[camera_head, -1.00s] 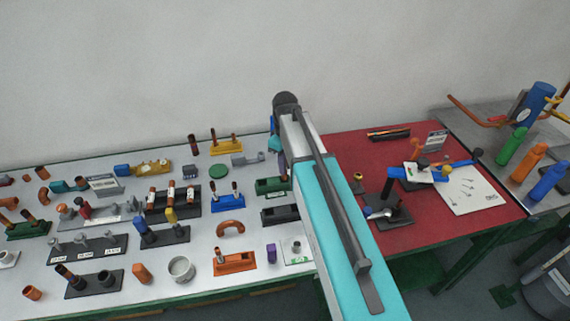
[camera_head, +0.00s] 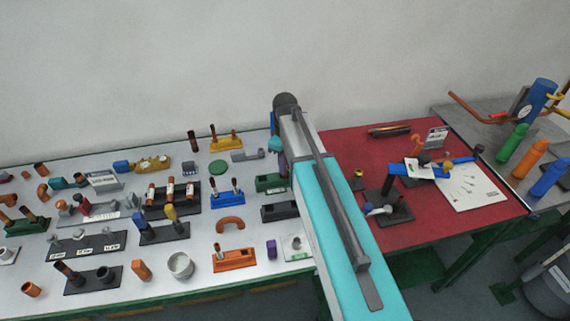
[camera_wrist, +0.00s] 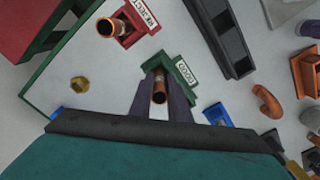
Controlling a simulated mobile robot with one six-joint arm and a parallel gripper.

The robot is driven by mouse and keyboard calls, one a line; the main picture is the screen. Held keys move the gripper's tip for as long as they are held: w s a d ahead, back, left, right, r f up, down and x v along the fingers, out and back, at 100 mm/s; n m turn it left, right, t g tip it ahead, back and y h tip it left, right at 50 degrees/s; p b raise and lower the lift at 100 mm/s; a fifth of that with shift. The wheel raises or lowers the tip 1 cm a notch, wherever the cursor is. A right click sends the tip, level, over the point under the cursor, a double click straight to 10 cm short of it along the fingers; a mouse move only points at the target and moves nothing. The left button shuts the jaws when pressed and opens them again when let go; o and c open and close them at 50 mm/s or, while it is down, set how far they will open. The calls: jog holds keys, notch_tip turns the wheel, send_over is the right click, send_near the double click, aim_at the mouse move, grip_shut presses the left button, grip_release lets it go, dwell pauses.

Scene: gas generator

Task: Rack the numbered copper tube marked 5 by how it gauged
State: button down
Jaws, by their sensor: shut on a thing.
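My gripper (camera_wrist: 159,108) is shut on a copper tube (camera_wrist: 159,97), seen nearly end-on between the two dark fingers in the wrist view. No number on it is readable. The tube is at the green rack labelled GOOD (camera_wrist: 181,72); I cannot tell whether it is seated in it or just above. The green rack (camera_head: 272,183) also shows beside my arm in the head view, where the fingertips are mostly hidden. A red rack labelled REJECT (camera_wrist: 138,14) lies up and left in the wrist view, with another copper tube (camera_wrist: 105,28) standing at it.
A black slotted block (camera_wrist: 222,38) and a blue rack (camera_wrist: 217,115) flank the green rack. A brass nut (camera_wrist: 79,84) lies on bare table to the left. The white table (camera_head: 205,235) is crowded leftward; a red table (camera_head: 440,232) with a gauge-like fixture is right.

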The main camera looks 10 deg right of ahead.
jog(key=shift+f, duration=0.7)
jog(key=c, duration=1.6)
grip_release()
jog(key=shift+b, duration=0.3)
jog(key=shift+r+b, duration=1.55)
jog(key=shift+r, duration=5.35)
